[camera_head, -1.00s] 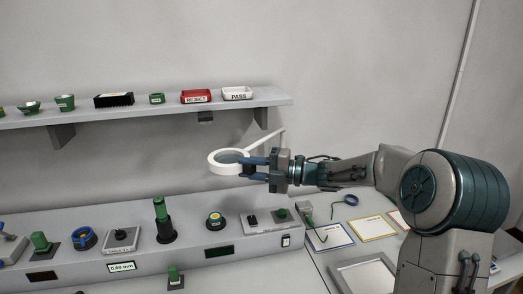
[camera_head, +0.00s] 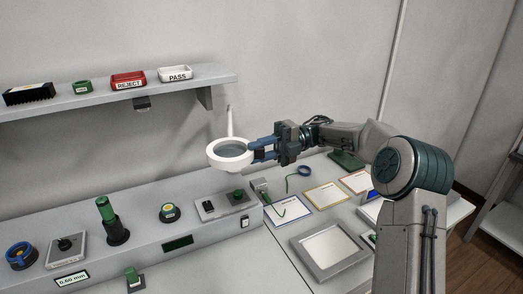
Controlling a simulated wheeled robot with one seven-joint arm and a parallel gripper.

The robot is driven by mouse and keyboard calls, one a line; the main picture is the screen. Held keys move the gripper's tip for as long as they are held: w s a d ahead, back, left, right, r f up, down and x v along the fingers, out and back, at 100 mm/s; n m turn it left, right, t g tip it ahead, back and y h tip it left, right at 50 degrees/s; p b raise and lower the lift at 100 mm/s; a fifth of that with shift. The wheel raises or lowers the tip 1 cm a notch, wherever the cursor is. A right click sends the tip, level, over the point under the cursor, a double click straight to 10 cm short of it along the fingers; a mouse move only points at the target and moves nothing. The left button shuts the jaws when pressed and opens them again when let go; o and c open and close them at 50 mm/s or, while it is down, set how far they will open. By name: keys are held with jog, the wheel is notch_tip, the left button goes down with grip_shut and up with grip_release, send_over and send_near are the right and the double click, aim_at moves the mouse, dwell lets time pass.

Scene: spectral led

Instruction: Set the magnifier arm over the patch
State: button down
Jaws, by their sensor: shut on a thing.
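The magnifier (camera_head: 231,164) is a white ring with a grey lens, held level above the right end of the grey console. Its thin white arm (camera_head: 229,121) runs up behind the ring against the wall. My gripper (camera_head: 258,150) comes in from the right, with blue fingers shut on the ring's right rim. Several framed cards lie on the bench to the right, one with a blue edge (camera_head: 287,211), one with a yellow edge (camera_head: 327,195). A grey-framed pale panel (camera_head: 331,246) lies in front of them. I cannot tell which of these is the patch.
The console (camera_head: 150,250) carries several knobs and green-topped controls below and left of the magnifier. A wall shelf (camera_head: 215,79) holds red REJECT (camera_head: 128,80) and white PASS (camera_head: 174,74) trays.

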jog(key=shift+d, duration=0.1)
jog(key=c, duration=1.4)
grip_release()
jog(key=shift+w, duration=0.1)
jog(key=shift+o, duration=1.4)
jog(key=shift+w+d, duration=0.1)
jog(key=shift+d, duration=0.15)
jog(key=shift+a, duration=0.1)
jog(key=v, duration=1.3)
jog(key=shift+d, duration=0.45)
jog(key=shift+w, duration=0.1)
